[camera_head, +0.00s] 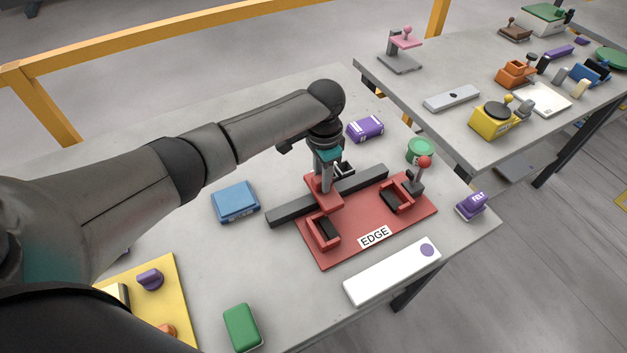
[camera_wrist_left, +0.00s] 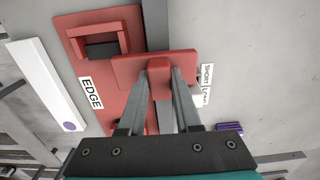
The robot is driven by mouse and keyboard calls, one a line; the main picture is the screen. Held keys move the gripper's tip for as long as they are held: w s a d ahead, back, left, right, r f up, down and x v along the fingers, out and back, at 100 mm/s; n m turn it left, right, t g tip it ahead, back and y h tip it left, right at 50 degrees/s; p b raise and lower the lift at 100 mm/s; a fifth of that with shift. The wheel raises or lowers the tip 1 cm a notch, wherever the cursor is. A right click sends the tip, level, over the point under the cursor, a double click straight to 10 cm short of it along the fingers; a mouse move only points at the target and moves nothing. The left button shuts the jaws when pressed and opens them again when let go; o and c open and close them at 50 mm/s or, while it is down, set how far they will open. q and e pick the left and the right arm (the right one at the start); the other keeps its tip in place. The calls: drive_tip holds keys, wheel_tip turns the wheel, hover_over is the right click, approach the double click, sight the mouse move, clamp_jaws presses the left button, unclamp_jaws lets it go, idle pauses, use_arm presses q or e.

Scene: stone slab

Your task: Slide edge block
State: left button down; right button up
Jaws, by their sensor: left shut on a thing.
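The red sliding block (camera_head: 322,197) sits across a dark grey rail (camera_head: 285,213) on the red base (camera_head: 330,257), whose white label (camera_head: 374,237) reads EDGE. My left gripper (camera_head: 323,177) points down over the block. In the left wrist view its two fingers (camera_wrist_left: 160,76) are shut on the upright red handle of the block (camera_wrist_left: 125,70). One red U-shaped holder with a dark insert (camera_head: 323,232) stands at the base's near left, and a second holder (camera_head: 400,195) stands to the right. My fingers partly hide the handle. My right gripper is not in view.
A lever with a red ball (camera_head: 424,163) stands at the base's right end, near a green round tin (camera_head: 420,150). A blue box (camera_head: 235,202), a purple box (camera_head: 365,128), a white bar (camera_head: 393,271) and a green block (camera_head: 242,327) lie around the base. Bare slab separates them.

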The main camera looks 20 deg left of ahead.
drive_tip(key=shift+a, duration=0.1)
use_arm(q)
drive_tip(key=c, duration=0.6)
unclamp_jaws()
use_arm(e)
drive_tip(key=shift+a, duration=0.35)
use_arm(q)
wheel_tip(320, 180, up, 15)
drive_tip(key=p, duration=0.2)
drive_tip(key=shift+r, duration=0.15)
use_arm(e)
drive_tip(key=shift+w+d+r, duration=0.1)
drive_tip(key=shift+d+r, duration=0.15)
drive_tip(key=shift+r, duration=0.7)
